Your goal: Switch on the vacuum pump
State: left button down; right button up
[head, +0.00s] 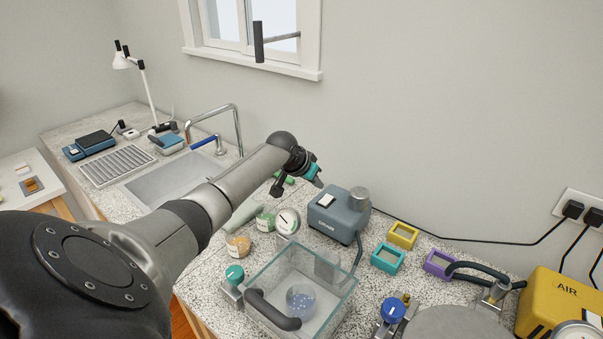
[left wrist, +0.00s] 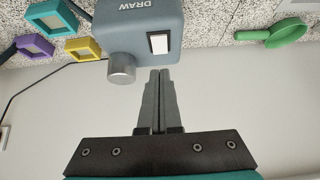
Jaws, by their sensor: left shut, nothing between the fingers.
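The vacuum pump (head: 340,218) is a blue-grey box with a metal cylinder on top, standing on the speckled counter. Its white rocker switch (head: 326,200) is on the top face; I cannot tell which way it is tipped. My left gripper (head: 318,182) is shut and empty, just behind and above the pump's switch side. In the left wrist view the shut fingertips (left wrist: 160,74) point at the white switch (left wrist: 158,44) on the pump (left wrist: 135,25), with a small gap in the picture; contact cannot be told. My right gripper is out of view.
A clear open chamber (head: 262,318) with a cup inside stands in front of the pump. Yellow (head: 403,234), teal (head: 388,258) and purple (head: 438,262) frames lie to its right. A green scoop-like item (left wrist: 285,33) lies beside it. A yellow AIR unit (head: 555,300) is at far right.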

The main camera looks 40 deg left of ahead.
pick_arm(q)
jog(key=s+f+v, duration=0.1)
jog(key=v, duration=0.6)
jog(key=shift+s+p, duration=0.3)
jog(key=shift+p, duration=0.15)
jog(key=shift+s+d, duration=0.1)
